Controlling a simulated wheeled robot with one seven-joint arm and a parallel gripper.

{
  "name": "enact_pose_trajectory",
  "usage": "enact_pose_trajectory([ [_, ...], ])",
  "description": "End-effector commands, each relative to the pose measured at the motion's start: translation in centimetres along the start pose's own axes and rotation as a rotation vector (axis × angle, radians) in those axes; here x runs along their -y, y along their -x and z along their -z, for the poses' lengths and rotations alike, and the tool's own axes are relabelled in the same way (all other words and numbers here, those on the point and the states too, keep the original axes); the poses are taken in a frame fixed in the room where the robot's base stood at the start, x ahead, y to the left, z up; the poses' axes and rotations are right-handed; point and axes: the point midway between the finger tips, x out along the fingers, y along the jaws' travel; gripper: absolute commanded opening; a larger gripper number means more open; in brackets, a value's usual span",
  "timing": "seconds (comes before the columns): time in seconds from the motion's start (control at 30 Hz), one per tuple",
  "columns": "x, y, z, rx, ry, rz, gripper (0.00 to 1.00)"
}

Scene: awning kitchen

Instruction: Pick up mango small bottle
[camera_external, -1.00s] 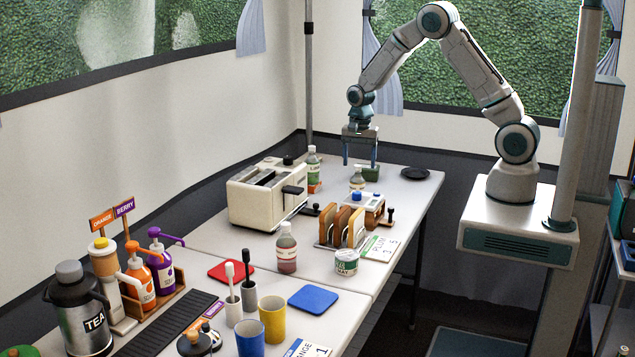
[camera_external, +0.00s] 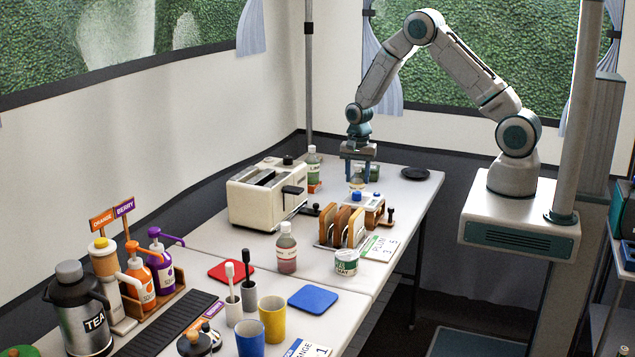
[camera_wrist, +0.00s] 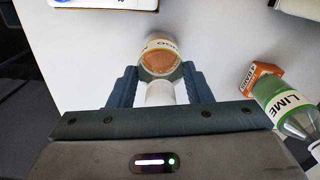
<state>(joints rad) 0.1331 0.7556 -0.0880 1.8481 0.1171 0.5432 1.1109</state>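The mango small bottle stands upright on the far part of the table. In the wrist view the bottle (camera_wrist: 160,62) shows orange contents, a partly readable label and a white cap pointing toward the camera. My gripper (camera_wrist: 159,72) is open, with one finger on each side of the bottle and a narrow gap beside the cap. In the external view my gripper (camera_external: 358,174) points down over the bottle (camera_external: 357,184), and its fingers and palm hide the bottle's upper part.
A lime bottle (camera_external: 313,163) stands to the left; it also shows in the wrist view (camera_wrist: 285,108) beside an orange box (camera_wrist: 262,78). A black disc (camera_external: 415,173) lies to the right.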

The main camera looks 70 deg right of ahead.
Motion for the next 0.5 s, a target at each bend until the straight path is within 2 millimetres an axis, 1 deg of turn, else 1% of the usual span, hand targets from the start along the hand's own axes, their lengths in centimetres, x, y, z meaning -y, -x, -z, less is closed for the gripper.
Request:
enact_pose_trajectory([
  [0.03,0.02,0.01,-0.01,0.0,0.0,0.001,0.24],
  [0.1,0.02,0.02,-0.01,0.0,0.0,0.001,0.09],
  [0.37,0.04,0.11,0.0,0.0,0.0,0.001,0.09],
  [0.5,0.1,0.66,0.01,-0.001,0.001,0.003,0.09],
])
